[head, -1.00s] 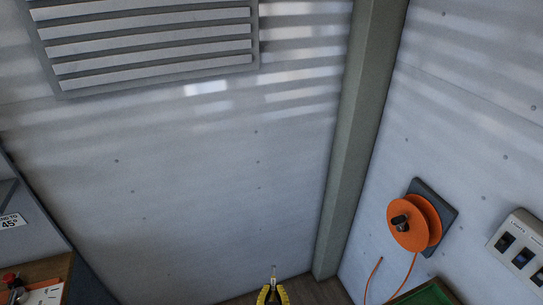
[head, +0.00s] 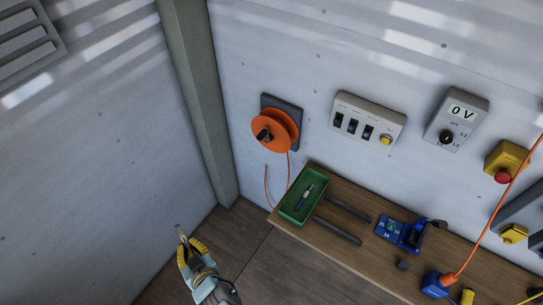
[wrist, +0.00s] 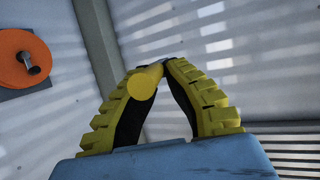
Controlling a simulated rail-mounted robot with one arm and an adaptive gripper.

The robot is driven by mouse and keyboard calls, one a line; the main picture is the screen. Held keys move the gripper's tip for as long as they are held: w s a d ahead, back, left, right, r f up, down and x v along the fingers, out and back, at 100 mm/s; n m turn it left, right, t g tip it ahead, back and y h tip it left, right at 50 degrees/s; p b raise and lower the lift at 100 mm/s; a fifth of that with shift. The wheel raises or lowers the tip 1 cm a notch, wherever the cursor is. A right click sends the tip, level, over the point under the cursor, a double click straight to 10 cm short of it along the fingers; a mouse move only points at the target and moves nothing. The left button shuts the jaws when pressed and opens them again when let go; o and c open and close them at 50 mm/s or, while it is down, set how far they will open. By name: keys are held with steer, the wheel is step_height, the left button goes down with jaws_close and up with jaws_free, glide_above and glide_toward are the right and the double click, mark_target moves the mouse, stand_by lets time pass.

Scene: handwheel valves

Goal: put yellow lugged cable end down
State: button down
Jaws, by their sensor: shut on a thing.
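My gripper (head: 187,246), with yellow ribbed fingers, shows at the lower left of the head view, above the floor and left of the workbench. In the wrist view my gripper (wrist: 156,70) is shut on the yellow lugged cable end (wrist: 144,82), a short yellow cylinder between the fingertips. In the head view a small pale tip, which looks like the lug (head: 180,230), sticks out beyond the fingers. The rest of the cable end is hidden by the fingers.
A wooden workbench (head: 345,262) holds a green tray (head: 288,209) with a small tool inside, dark bars, a blue holder (head: 399,234) and a blue block (head: 434,285) with an orange cable. An orange reel (head: 270,131) and switch boxes hang on the wall.

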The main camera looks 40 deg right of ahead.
steer(key=s+d+f+m+g+h+b, duration=0.1)
steer(key=s+d+f+m+h+b, duration=0.2)
steer(key=d, duration=0.6)
steer(key=s+d+f+m+g+h+b, duration=0.1)
steer(key=d+f+m+h+b, duration=0.1)
steer(key=d+b, duration=0.55)
steer(key=s+d+f+m+g+h+b, duration=0.1)
steer(key=d+f+m+h+b, duration=0.15)
steer(key=d, duration=0.85)
steer(key=s+d+f+m+g+h+b, duration=0.2)
steer(key=s+d+b, duration=0.3)
steer(key=s+d, duration=0.4)
steer(key=s+d+f+m+g+h+b, duration=0.3)
steer(key=s+d+f+m+b, duration=0.1)
steer(key=s+d, duration=0.6)
steer(key=shift+d+f+g+b, duration=0.2)
steer(key=shift+g+b, duration=0.2)
steer(key=shift+b, duration=0.4)
steer(key=shift+f, duration=0.1)
